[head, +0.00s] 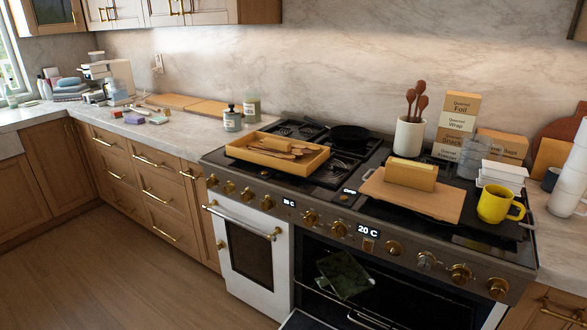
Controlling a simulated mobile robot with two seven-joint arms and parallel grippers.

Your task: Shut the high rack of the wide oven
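The wide oven (400,262) is at the lower right under the cooktop, and its front is open onto a dark interior. A thin metal rack edge (345,301) crosses the opening, and a shiny bar (368,319) shows lower down near the frame's bottom. A dark, glassy, greenish piece (345,274) shows inside the opening; I cannot tell what it is. How far each rack stands out is unclear, as the lower part is cut off. Neither of my grippers is in view.
The narrow white oven (256,262) at left is closed, with a protruding handle (245,222). Knobs line the range front. A wooden tray (278,153), cutting board (412,196) and yellow mug (498,204) sit on top. The floor (110,275) at left is clear.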

